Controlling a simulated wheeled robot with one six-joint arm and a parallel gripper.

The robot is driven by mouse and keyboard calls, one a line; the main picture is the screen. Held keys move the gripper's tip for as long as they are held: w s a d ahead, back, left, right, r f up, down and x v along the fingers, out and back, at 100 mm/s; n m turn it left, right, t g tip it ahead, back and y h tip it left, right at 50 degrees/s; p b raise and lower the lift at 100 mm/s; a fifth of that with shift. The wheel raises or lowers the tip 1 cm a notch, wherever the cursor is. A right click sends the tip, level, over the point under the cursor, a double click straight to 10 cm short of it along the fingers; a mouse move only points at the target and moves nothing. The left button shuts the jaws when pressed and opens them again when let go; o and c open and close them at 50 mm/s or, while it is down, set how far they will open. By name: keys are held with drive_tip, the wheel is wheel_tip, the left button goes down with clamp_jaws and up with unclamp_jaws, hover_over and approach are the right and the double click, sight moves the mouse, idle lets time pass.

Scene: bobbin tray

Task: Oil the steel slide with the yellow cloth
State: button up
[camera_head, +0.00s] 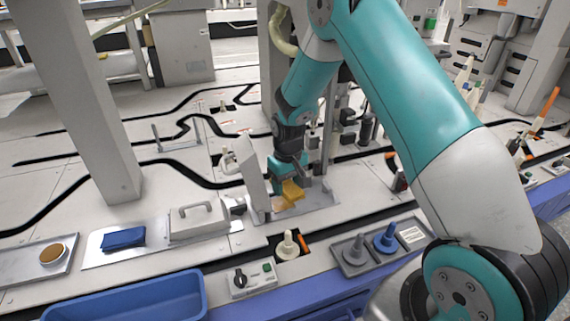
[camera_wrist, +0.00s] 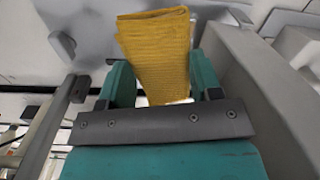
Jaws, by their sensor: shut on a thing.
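The yellow cloth (camera_head: 292,191) is folded and held in my gripper (camera_head: 289,180), which is shut on it. In the wrist view the cloth (camera_wrist: 157,52) sticks out beyond the teal fingers of my gripper (camera_wrist: 150,85). In the head view the cloth is just above a grey metal plate (camera_head: 318,207), which may be the steel slide; I cannot tell whether it touches. A pale upright block (camera_head: 252,178) stands close at the left of my gripper.
A blue folded cloth (camera_head: 123,238) lies on a plate at left, beside a grey handled block (camera_head: 198,220). A round brown-topped dish (camera_head: 52,254) sits on a tray far left. A blue bin (camera_head: 130,306) is at front left.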

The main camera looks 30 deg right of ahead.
wheel_tip(320, 180, up, 2)
drive_tip(key=shift+r+p, duration=0.1)
drive_tip(key=shift+p, duration=0.65)
